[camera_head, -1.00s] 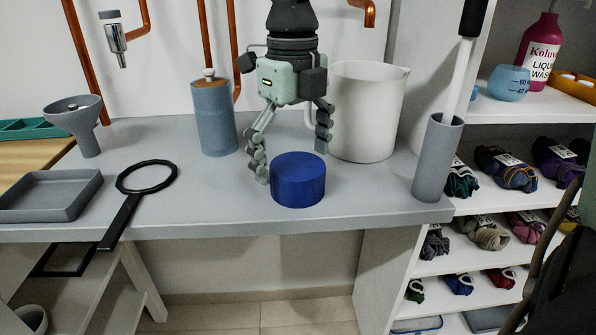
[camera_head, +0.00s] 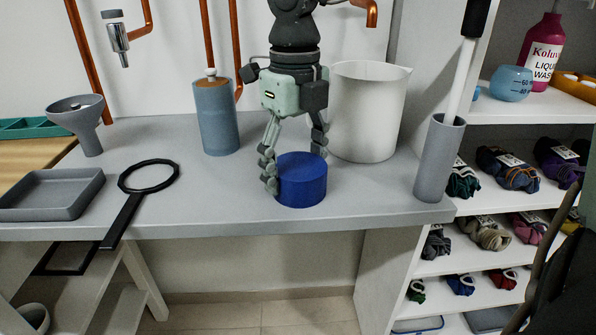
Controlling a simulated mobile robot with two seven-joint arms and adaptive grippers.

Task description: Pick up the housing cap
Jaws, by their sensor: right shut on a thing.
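The housing cap (camera_head: 301,184) is a short dark blue cylinder standing on the grey bench top near its front edge. My right gripper (camera_head: 295,172) comes down from above and behind it. Its fingers close on the cap, one finger at the left side and the other at the back right, partly hidden by the cap. The cap appears to rest on the bench. My left gripper does not show.
A white pitcher (camera_head: 367,115) stands close behind the cap on the right. A blue cylinder (camera_head: 217,118) stands at the back left. A black ring wrench (camera_head: 130,202), a grey tray (camera_head: 52,208) and a grey funnel (camera_head: 77,117) are farther left. A grey tube (camera_head: 439,160) stands at right.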

